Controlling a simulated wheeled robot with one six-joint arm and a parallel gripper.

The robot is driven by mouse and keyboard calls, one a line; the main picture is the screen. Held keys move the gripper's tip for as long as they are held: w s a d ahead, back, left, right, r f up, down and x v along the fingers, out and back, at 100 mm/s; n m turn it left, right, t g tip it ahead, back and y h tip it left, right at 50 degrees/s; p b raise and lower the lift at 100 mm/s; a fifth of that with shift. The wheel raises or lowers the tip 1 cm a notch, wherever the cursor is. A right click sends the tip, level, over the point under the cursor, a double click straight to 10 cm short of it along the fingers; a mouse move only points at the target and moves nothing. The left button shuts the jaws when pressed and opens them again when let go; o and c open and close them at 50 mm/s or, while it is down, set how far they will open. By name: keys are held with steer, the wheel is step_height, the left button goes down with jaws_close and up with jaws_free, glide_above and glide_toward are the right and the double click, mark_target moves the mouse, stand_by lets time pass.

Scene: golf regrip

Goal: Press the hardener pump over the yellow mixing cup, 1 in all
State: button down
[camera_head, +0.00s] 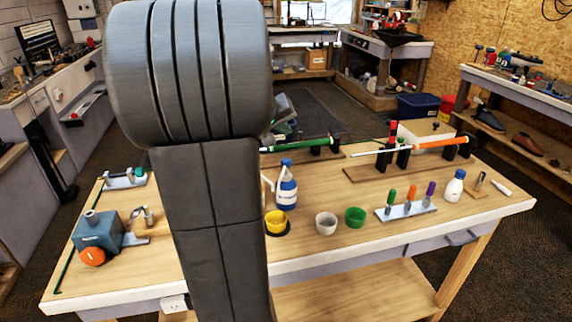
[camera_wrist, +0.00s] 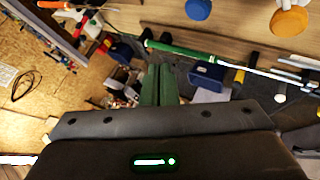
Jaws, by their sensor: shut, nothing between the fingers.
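In the head view a blue-and-white bottle (camera_head: 286,192) with a blue pump head stands upright on the bench; I take it as the hardener pump, though its label is unreadable. The yellow mixing cup (camera_head: 277,223) stands in front of it on a dark round base, its left part close to my arm. My gripper (camera_wrist: 158,70) shows in the wrist view with its green fingers together and nothing between them. It is hidden behind my arm in the head view. A blue round top (camera_wrist: 198,9), possibly the pump head, shows at the wrist view's upper edge, apart from the fingers.
A grey-white cup (camera_head: 326,223) and a green cup (camera_head: 355,217) stand right of the yellow cup. A rack (camera_head: 406,211) holds coloured-handled tools. A blue vise (camera_head: 97,232) sits at the left. An orange round top (camera_wrist: 289,20) shows in the wrist view. Clubs lie behind.

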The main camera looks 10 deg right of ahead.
steer(key=b, duration=0.4)
glide_above(287, 160)
steer(key=a, duration=0.1)
steer(key=f, duration=0.5)
steer(key=shift+s+f, duration=0.2)
steer(key=shift+s, duration=0.15)
steer(key=shift+f+b, duration=0.35)
steer(key=shift+f, duration=0.15)
steer(key=shift+f, duration=0.15)
stand_by(0.6)
steer(key=shift+f+b, duration=0.3)
steer(key=shift+b, duration=0.35)
steer(key=shift+s+f+b, duration=0.1)
steer(key=shift+f+b, duration=0.9)
stand_by(0.7)
steer(key=shift+r+p, duration=0.95)
steer(key=shift+r, duration=0.45)
